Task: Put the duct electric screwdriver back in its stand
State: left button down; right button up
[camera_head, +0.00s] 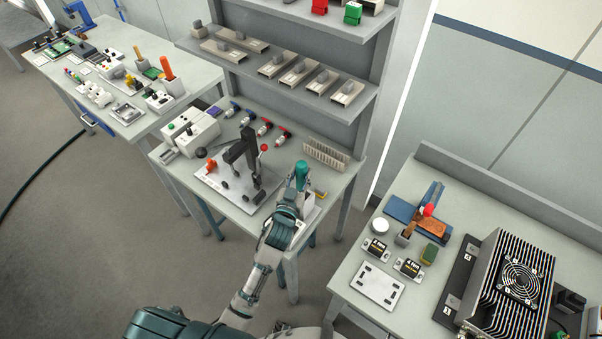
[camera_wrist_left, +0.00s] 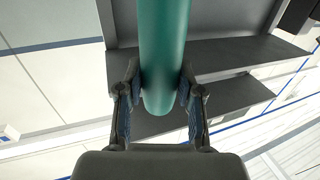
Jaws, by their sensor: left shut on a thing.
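The electric screwdriver is a teal rounded cylinder (camera_head: 302,170), standing upright above the right front part of the middle table in the head view. In the left wrist view the screwdriver (camera_wrist_left: 164,60) runs down between my two fingers. My left gripper (camera_head: 300,186) is shut on it, with a finger pressed on each side, as the left wrist view (camera_wrist_left: 160,98) shows. A pale grey block (camera_head: 309,203), perhaps the stand, is partly hidden behind the gripper. I cannot tell whether the screwdriver's lower end is in it. My right gripper does not show.
A black press on a light plate (camera_head: 240,175) stands just left of my left gripper. A beige slotted rack (camera_head: 326,154) is behind it, below grey shelves (camera_head: 290,75). The right table (camera_head: 350,265) holds a finned heatsink with a fan (camera_head: 519,280) and small boxes.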

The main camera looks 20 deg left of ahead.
aim_at(300, 187)
pick_arm(q)
jog(key=shift+f+b, duration=1.8)
jog(key=shift+f, duration=0.85)
jog(key=c, duration=0.7)
grip_release()
jog(key=shift+o, duration=0.2)
jog(key=s, duration=1.2)
jog(key=shift+a+f, duration=0.1)
